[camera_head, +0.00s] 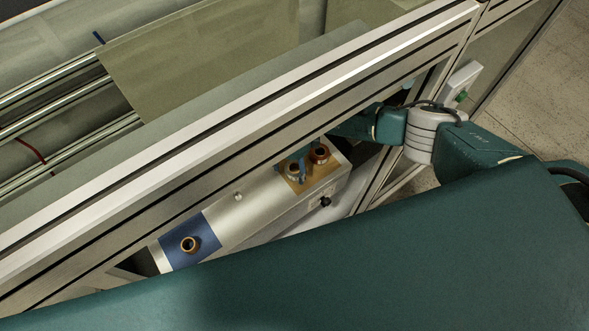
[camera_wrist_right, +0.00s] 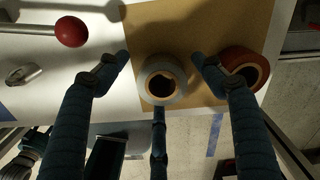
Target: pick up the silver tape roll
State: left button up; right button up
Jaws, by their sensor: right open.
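The silver tape roll (camera_wrist_right: 181,88) stands on a tan mat (camera_wrist_right: 205,30) in the right wrist view, its brown core facing the camera. In the head view it appears to be the left roll (camera_head: 293,170) of the two on the mat, partly hidden by a finger. My right gripper (camera_wrist_right: 160,60) is open, with fingertips left and right of the roll and a third finger below it. Gaps show beside the side fingers; I cannot tell whether the lower one touches. In the head view this gripper (camera_head: 304,161) is mostly hidden by the rail. My left gripper is not in view.
A reddish-brown tape roll (camera_wrist_right: 238,56) stands close to the right finger. Another roll (camera_head: 190,244) sits on a blue mat (camera_head: 207,232). A red ball knob (camera_wrist_right: 71,31) is at upper left. A metal frame rail (camera_head: 230,125) runs above the shelf.

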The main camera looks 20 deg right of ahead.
jog(key=c, duration=0.7)
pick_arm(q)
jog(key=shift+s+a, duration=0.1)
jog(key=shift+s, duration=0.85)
pick_arm(e)
jog(key=c, duration=0.6)
jog(key=shift+c, duration=0.2)
